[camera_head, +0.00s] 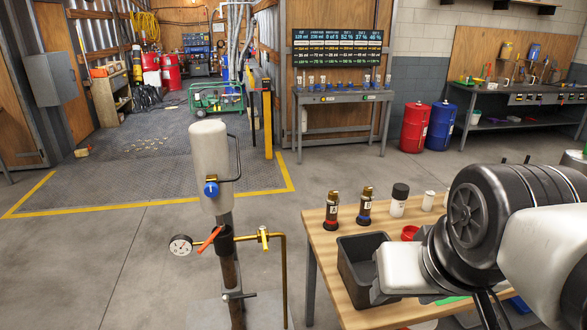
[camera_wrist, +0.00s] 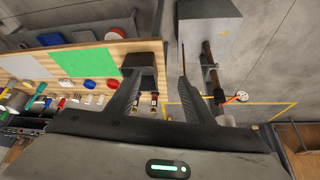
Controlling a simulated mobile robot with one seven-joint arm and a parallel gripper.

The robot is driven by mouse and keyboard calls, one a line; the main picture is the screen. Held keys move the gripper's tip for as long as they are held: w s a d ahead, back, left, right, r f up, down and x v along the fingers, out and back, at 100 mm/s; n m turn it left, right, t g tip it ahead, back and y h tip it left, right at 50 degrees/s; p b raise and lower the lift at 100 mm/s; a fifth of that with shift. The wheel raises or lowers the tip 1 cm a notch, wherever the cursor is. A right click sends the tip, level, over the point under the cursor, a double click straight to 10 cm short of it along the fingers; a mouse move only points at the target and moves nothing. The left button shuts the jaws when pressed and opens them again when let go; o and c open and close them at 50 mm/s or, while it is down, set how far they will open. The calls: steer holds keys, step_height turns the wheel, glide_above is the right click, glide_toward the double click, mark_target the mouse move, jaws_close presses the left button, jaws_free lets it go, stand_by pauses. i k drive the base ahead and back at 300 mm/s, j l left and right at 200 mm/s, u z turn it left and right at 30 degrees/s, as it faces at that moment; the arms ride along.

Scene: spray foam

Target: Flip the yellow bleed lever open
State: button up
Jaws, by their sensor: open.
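The yellow bleed lever (camera_head: 263,237) sits on a brass pipe (camera_head: 283,275) that branches right from the post of a standing white canister (camera_head: 211,155). A blue knob (camera_head: 211,188), a red-orange lever (camera_head: 210,240) and a round gauge (camera_head: 181,245) are on the same stand. My gripper (camera_wrist: 158,80) is open and empty in the wrist view, with its fingers spread. It is over the workbench side, well apart from the stand. The gauge also shows in the wrist view (camera_wrist: 241,95), right of my fingers. I cannot make out the yellow lever there.
A wooden workbench (camera_head: 322,242) with a dark bin (camera_head: 362,266), bottles and small parts stands right of the stand. Clear floor lies left of the stand. Red and blue drums (camera_head: 415,127) and a display table (camera_head: 342,97) are at the back.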

mark_target(262, 229)
steer(key=i+j, duration=0.15)
steer(key=j, duration=0.25)
steer(key=i+j, duration=0.15)
steer(key=j, duration=0.25)
steer(key=i+j+u, duration=0.1)
steer(key=j, duration=0.3)
